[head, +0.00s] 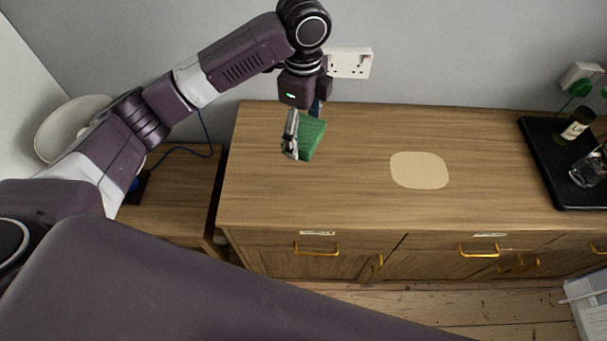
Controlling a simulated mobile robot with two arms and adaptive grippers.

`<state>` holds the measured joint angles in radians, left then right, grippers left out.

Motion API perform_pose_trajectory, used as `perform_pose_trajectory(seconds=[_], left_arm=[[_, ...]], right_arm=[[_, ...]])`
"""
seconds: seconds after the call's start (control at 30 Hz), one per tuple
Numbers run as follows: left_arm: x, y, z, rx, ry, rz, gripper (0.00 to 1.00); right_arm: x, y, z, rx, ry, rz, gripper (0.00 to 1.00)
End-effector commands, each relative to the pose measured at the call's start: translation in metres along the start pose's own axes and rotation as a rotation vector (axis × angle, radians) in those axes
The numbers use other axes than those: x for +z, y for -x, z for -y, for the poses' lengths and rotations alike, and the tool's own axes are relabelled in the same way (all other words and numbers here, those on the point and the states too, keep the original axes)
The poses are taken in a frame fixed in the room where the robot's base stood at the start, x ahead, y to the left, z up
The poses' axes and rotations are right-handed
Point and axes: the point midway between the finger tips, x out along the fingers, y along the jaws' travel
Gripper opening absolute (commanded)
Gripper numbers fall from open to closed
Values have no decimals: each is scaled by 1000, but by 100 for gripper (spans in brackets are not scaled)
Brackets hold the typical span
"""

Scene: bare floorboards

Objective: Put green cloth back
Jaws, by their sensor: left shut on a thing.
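The green cloth (312,138) looks like a folded, block-like bundle. My left gripper (292,143) points down over the left part of the wooden sideboard (350,205) and is shut on the cloth. The cloth hangs at the fingertips; I cannot tell whether it touches the sideboard top. Part of the cloth is hidden behind the near finger. A beige rounded mat (419,170) lies bare on the sideboard top, to the right of the cloth. My right gripper is not in view.
A black tray (546,172) at the right holds a dark bottle (575,126) and a glass (588,168). A wall socket (349,62) is behind the gripper. A lower wooden table (180,190) with a blue cable stands left. The sideboard's middle is clear.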

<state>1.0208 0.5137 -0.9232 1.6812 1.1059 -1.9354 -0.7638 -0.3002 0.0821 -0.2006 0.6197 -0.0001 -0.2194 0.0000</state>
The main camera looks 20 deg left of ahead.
Motion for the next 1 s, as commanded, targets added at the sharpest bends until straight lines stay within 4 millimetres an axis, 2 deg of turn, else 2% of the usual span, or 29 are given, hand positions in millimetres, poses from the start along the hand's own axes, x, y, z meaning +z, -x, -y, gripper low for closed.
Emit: perform_pose_trajectory(seconds=[0.2, 0.4, 0.67, 0.83, 1.0], left_arm=[[0, -60, -2, 7, 3, 1, 53], [0, -107, -2, 4, 4, 1, 53], [0, -133, -1, 2, 3, 0, 53], [0, -159, -2, 3, 3, 1, 53], [0, -170, -1, 0, 3, 1, 53]], right_arm=[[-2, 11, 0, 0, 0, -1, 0], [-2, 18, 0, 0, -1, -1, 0], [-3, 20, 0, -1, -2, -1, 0], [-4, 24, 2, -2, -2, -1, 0], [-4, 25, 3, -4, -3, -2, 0]])
